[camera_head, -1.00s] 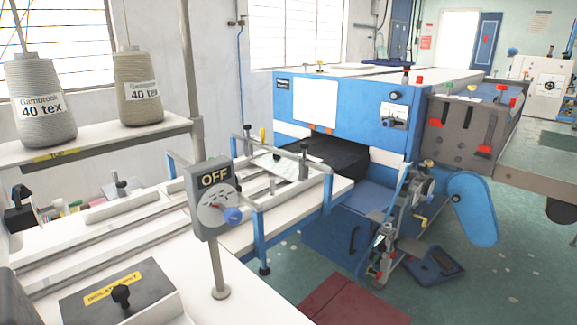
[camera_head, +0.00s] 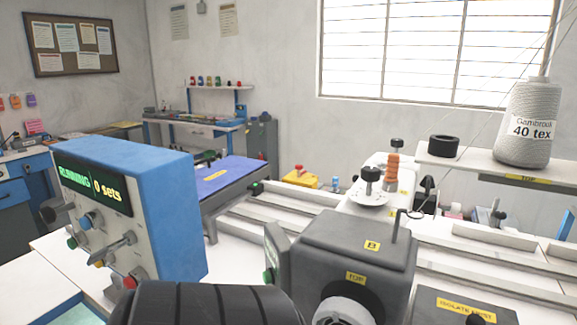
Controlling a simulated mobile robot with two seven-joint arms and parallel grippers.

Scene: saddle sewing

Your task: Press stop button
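No label on the red button is legible. A dark ribbed shape at the bottom centre partly covers the area beside the box; I cannot tell what it is. Neither gripper can be made out.
A thread cone (camera_head: 527,122) stands on a shelf at the right. A blue-topped table (camera_head: 225,180) lies behind the box.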

